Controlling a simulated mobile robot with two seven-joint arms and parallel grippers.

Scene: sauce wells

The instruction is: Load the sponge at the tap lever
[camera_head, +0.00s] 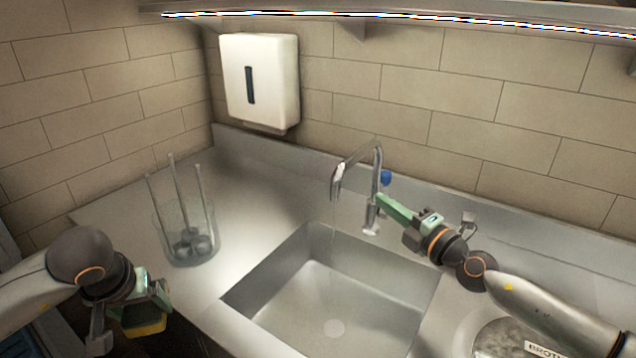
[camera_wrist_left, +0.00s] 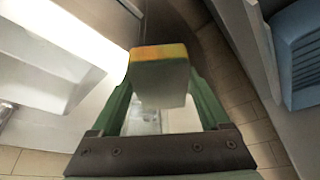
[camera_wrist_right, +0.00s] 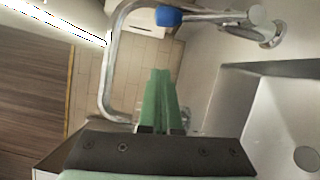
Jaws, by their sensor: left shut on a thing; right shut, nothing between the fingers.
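The sponge (camera_head: 146,328) is a small block with a yellow layer, held over the floor side of the counter at the lower left. In the left wrist view the sponge (camera_wrist_left: 160,78) sits between the green fingers of my left gripper (camera_head: 152,304), which is shut on it. The tap (camera_head: 376,160) stands behind the sink with its spout over the basin. Its blue-tipped lever (camera_head: 386,177) is on its right side and also shows in the right wrist view (camera_wrist_right: 168,16). My right gripper (camera_head: 384,204) is shut and empty, its fingertips just below the lever, seemingly apart from it.
The steel sink basin (camera_head: 340,292) lies in the middle. A glass container (camera_head: 186,246) with several ladle-like utensils stands left of it. A round lidded well (camera_head: 490,338) is at the lower right. A white dispenser (camera_head: 262,82) hangs on the wall. The counter behind the container is clear.

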